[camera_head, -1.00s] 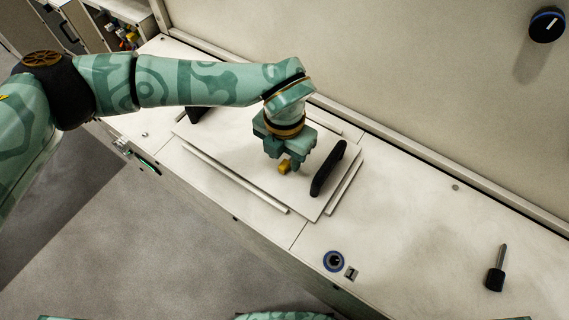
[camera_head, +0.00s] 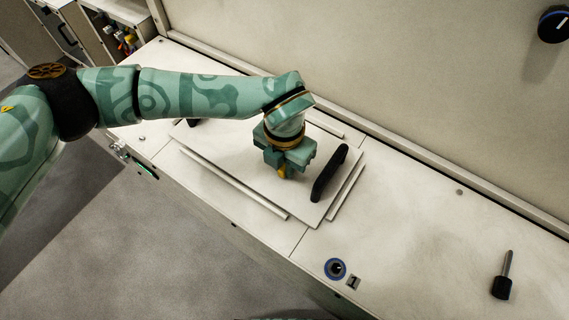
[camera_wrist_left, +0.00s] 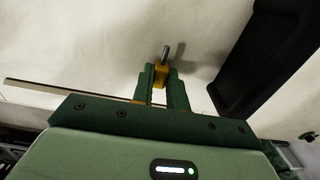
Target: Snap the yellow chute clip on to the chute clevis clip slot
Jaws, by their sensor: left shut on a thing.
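The yellow chute clip (camera_wrist_left: 160,74) is between the two fingertips of my left gripper (camera_wrist_left: 161,84) in the left wrist view, and the gripper is shut on it. A grey metal pin (camera_wrist_left: 166,53) shows just beyond the clip; I cannot tell whether it belongs to the clip. In the head view my left gripper (camera_head: 285,174) points down over a pale flat panel, with a small part of the yellow clip (camera_head: 282,171) showing. I cannot make out the chute clevis or its clip slot in either view. My right gripper is not in view.
A black handle (camera_head: 329,173) stands on the panel (camera_head: 240,175) just right of my left gripper. Pale rails (camera_head: 234,185) flank the panel. A blue-ringed socket (camera_head: 336,268) and a black-handled tool (camera_head: 502,280) are farther right.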

